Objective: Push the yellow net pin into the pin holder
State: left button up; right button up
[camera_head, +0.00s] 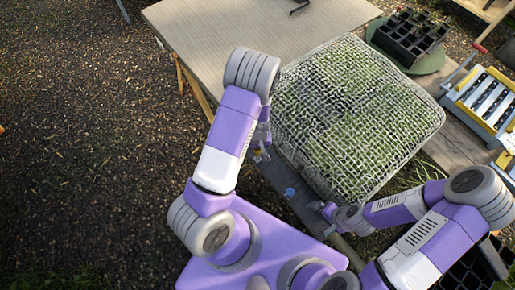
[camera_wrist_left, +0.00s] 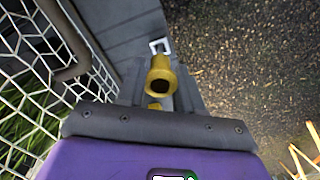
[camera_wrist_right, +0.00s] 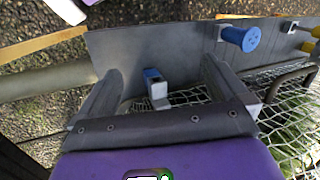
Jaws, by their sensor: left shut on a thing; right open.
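The yellow net pin (camera_wrist_left: 160,82) shows in the left wrist view as a round, hollow-ended yellow piece. A small white bracket (camera_wrist_left: 160,46), which looks like a pin holder, is on the grey board just beyond the pin. I cannot tell whether the pin touches it. In the head view my left gripper (camera_head: 262,148) is beside the net's left corner.
A blue pin (camera_wrist_right: 240,38) stands out from the grey board in the right wrist view. White netting (camera_head: 355,115) covers green plants to the right. A tabletop (camera_head: 230,25) is behind, and black trays (camera_head: 410,38) stand at the back right. Open ground lies left.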

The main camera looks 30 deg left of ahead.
pick_arm(q)
jog(key=shift+f+b, duration=1.5)
jog(key=shift+f, duration=0.3)
pick_arm(e)
jog(key=shift+f, duration=1.55)
pick_arm(q)
jog(key=o, duration=1.6)
jog(key=shift+o, duration=0.2)
jog(key=shift+r, duration=0.15)
pick_arm(e)
jog(key=shift+r, duration=0.15)
pick_arm(q)
jog(key=shift+r+p, duration=1.1)
pick_arm(e)
jog(key=shift+r, duration=0.95)
pick_arm(q)
jog(key=shift+r+p, duration=2.5)
jog(key=shift+r, duration=0.3)
pick_arm(e)
notch_tip(320, 180, up, 5)
jog(key=shift+f, duration=0.1)
